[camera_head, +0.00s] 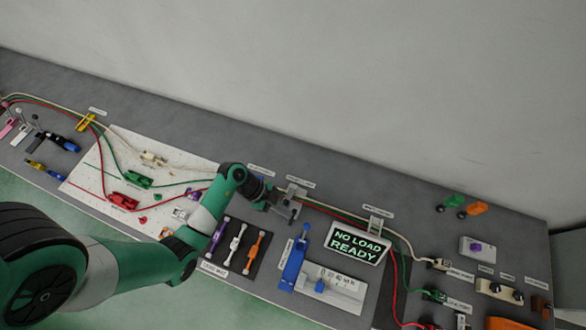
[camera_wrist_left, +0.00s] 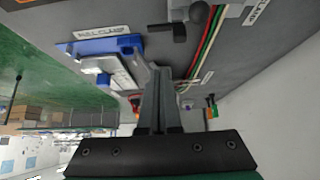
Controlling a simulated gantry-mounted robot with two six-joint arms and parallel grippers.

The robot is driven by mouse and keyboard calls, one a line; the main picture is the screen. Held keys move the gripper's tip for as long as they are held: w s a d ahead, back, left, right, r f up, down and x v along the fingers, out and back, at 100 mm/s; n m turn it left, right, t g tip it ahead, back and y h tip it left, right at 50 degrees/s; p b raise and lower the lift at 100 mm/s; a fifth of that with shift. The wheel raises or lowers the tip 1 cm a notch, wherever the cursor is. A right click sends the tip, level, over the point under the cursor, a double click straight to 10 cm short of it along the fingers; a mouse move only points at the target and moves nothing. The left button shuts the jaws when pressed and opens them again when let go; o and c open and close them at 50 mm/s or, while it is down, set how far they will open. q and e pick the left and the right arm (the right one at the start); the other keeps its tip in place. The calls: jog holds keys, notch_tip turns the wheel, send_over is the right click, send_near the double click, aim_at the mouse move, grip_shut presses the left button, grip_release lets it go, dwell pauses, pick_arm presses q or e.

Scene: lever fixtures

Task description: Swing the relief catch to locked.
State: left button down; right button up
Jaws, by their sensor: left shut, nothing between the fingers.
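A grey fixture with a lever ending in a dark round knob (camera_wrist_left: 199,12) is at the top of the left wrist view, beside red, green and white cables. It seems to be the relief catch, but its label is unreadable. In the head view, a pale cable fixture (camera_head: 294,190) stands at the same cables, partly behind my gripper. My left gripper (camera_head: 291,213) is just in front of it, shut and empty. Its closed fingers (camera_wrist_left: 159,72) point toward the fixture in the wrist view, apart from the knob. The lever's exact angle cannot be told. My right gripper is out of view.
A blue pull clamp (camera_head: 293,264) and a NO LOAD READY display (camera_head: 356,243) stand right of my gripper. Cables (camera_head: 330,210) run along the bench behind. A dark block (camera_wrist_left: 165,33) is near the knob.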

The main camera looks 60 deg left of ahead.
aim_at(292, 220)
pick_arm(q)
jog(key=b+x, duration=0.5)
jog(key=x, duration=0.5)
jog(key=shift+w+d+f, duration=0.1)
jog(key=shift+w+f, duration=0.05)
jog(key=shift+f, duration=0.25)
jog(key=s+a, duration=0.2)
jog(key=a, duration=0.1)
jog(key=shift+s+a+r, duration=0.1)
jog(key=shift+s+r, duration=0.05)
jog(key=shift+r, duration=0.25)
jog(key=shift+s+a, duration=0.1)
jog(key=shift+s, duration=0.05)
jog(key=shift+r+p, duration=0.1)
jog(key=shift+p, duration=0.3)
jog(key=shift+a+m, duration=0.15)
jog(key=shift+m, duration=0.25)
